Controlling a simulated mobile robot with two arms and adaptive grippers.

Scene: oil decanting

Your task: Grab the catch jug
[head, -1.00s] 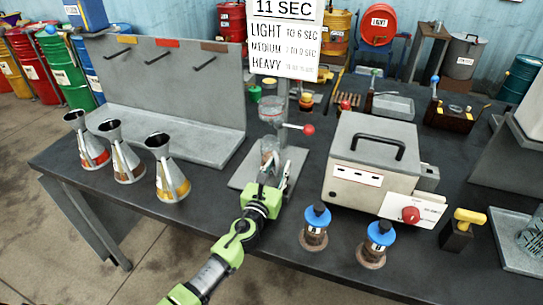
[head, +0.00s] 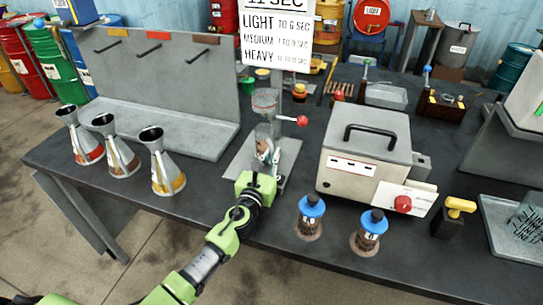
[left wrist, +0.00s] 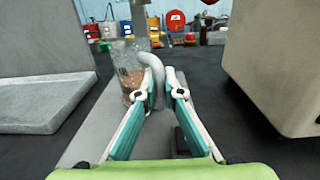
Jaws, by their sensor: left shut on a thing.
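The catch jug (left wrist: 130,72) is a clear glass jug with a curved handle (left wrist: 153,66) and some brownish content low inside. It stands upright on a grey base plate. In the head view the jug (head: 264,148) sits under a clear cup on a stand and is partly hidden by my left gripper (head: 268,168). In the left wrist view my left gripper (left wrist: 158,84) has its two fingers on either side of the handle and is shut on it. My right gripper is in neither view.
A grey box machine (head: 366,155) stands close right of the jug. A grey rack (head: 165,85) is at the left, with several metal flasks (head: 122,152) before it. Two blue-capped bottles (head: 311,217) stand near the front edge. A sign (head: 278,35) rises behind the jug.

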